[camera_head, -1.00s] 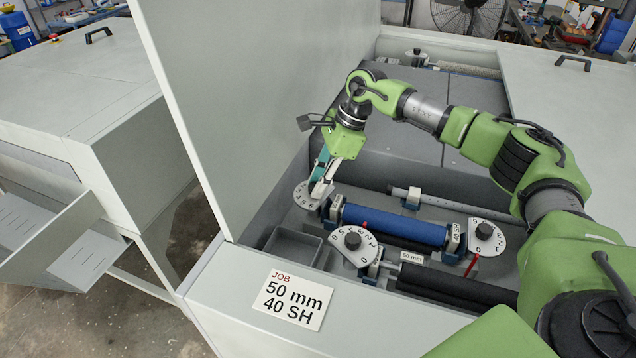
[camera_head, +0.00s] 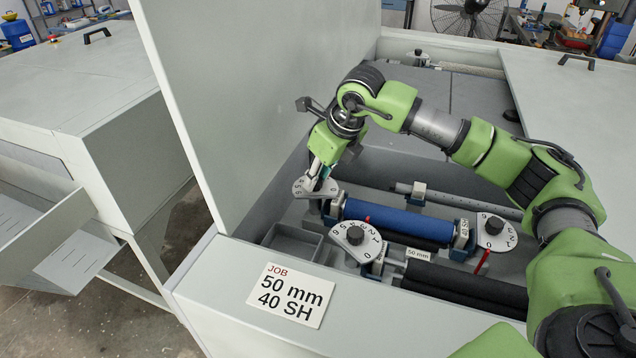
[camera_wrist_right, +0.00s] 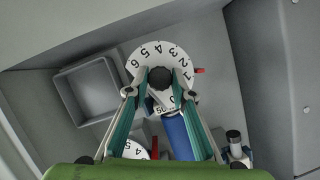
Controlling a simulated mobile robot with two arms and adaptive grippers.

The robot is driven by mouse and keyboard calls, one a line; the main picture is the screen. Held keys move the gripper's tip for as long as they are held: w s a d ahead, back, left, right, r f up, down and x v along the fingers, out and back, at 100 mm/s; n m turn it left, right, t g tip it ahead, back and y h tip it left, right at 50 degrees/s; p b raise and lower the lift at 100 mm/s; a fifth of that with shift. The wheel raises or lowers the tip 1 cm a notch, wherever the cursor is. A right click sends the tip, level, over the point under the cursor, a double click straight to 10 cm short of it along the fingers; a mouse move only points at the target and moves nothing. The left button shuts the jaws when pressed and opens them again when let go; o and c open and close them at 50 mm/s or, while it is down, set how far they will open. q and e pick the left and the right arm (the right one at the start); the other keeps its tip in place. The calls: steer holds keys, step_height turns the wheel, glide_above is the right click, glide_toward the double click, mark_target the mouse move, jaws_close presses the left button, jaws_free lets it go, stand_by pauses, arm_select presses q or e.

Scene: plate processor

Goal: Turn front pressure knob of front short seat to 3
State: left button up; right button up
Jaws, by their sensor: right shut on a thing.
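My right gripper (camera_head: 318,182) is shut on the black knob (camera_wrist_right: 160,78) of the far-left white dial (camera_head: 302,191). The right wrist view shows its fingertips on either side of that knob. The dial (camera_wrist_right: 149,51) carries numbers up to about 6, and a red pointer (camera_wrist_right: 199,70) stands at its right edge. I cannot read the exact setting. My left gripper is out of view.
A blue roller (camera_head: 395,222) marked 40 SH lies between the dials, with dark rollers (camera_head: 465,288) in front. A job card (camera_head: 290,296) reads 50 mm, 40 SH. An upright panel (camera_head: 255,90) rises close to the left of my gripper. An empty tray (camera_head: 291,240) lies below it.

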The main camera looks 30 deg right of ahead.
steer(key=m+h+b, duration=0.1)
steer(key=m, duration=0.1)
steer(key=m+h+b, duration=0.1)
steer(key=m+b, duration=0.1)
steer(key=m, duration=0.1)
steer(key=shift+w+a+m, duration=0.1)
steer(key=shift+a+m, duration=0.1)
steer(key=shift+m, duration=0.1)
steer(key=shift+r+m+h+b, duration=0.1)
steer(key=shift+m+h+b, duration=0.45)
steer(key=shift+m, duration=0.6)
steer(key=shift+m+h+b, duration=0.35)
steer(key=shift+m+b, duration=0.3)
steer(key=shift+m, duration=0.5)
steer(key=o, duration=1.1)
steer(key=v, duration=1.2)
steer(key=shift+w, duration=0.2)
steer(key=shift+a, duration=0.1)
